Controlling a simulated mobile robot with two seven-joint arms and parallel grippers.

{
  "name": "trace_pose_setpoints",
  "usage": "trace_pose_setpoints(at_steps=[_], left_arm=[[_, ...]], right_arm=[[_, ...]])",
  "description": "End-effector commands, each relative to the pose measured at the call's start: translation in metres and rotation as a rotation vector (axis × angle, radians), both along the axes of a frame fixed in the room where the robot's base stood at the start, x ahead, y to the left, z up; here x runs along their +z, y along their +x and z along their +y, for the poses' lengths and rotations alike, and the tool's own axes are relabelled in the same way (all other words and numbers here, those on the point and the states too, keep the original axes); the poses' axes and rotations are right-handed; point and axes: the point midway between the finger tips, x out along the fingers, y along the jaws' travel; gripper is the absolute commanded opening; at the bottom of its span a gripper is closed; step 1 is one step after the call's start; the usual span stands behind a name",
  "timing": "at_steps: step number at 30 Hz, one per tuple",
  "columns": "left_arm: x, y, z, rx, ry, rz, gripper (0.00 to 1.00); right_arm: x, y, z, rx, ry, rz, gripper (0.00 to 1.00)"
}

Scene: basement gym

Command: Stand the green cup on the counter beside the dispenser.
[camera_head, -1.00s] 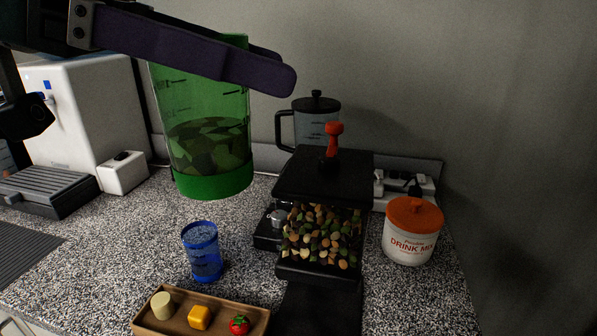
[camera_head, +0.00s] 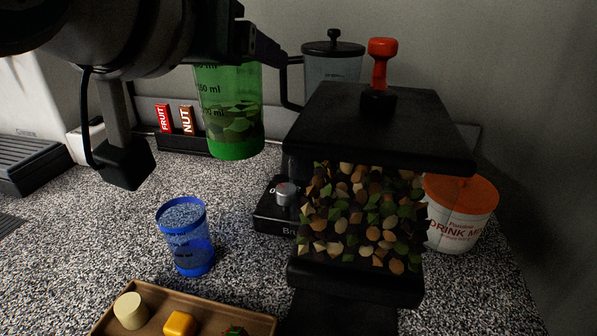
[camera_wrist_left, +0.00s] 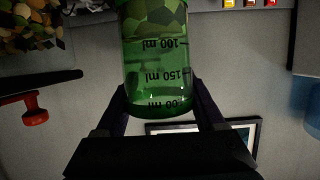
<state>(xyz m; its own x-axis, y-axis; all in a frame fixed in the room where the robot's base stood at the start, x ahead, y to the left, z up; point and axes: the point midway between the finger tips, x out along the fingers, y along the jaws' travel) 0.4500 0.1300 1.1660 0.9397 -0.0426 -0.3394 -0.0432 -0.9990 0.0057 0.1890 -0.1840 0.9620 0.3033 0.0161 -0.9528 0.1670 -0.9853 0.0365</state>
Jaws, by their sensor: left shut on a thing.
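The green cup (camera_head: 233,115) is a clear, upright beaker with volume marks and green pieces inside. My left gripper (camera_wrist_left: 160,98) is shut on it, one finger on each side near its rim, seen upside down in the left wrist view. In the head view the gripper's fingers are largely hidden behind my arm. The cup hangs above the speckled counter (camera_head: 110,225), left of the dispenser and towards the back wall. The dispenser (camera_head: 362,222) is black, filled with mixed brown and green pieces, with a red-handled knob on top. My right gripper is not in view.
A blue cup (camera_head: 187,236) stands on the counter, left of the dispenser. A wooden tray (camera_head: 205,315) with small food pieces lies in front. A kettle-like jug (camera_head: 332,67) stands behind, fruit and nut boxes (camera_head: 175,119) at the back, a drink mix jar (camera_head: 459,212) right.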

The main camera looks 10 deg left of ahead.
Motion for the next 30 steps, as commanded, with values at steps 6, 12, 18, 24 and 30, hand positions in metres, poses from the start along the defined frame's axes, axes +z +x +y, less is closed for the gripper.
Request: trace_pose_setpoints(at_steps=[6,12,18,24,30], left_arm=[[-0.046,0.000,0.000,0.012,0.005,0.010,0.05],[-0.106,0.000,-0.001,0.010,0.004,0.009,0.05],[-0.147,0.000,-0.001,0.010,0.003,0.005,0.05],[-0.165,0.000,0.000,0.010,0.004,0.003,0.05],[-0.195,0.000,0.000,0.010,0.004,0.003,0.05]], right_arm=[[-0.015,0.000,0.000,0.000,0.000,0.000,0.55],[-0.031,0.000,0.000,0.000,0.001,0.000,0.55],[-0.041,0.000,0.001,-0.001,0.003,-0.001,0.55],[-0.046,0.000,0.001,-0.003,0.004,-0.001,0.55],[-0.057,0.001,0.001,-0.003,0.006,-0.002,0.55]])
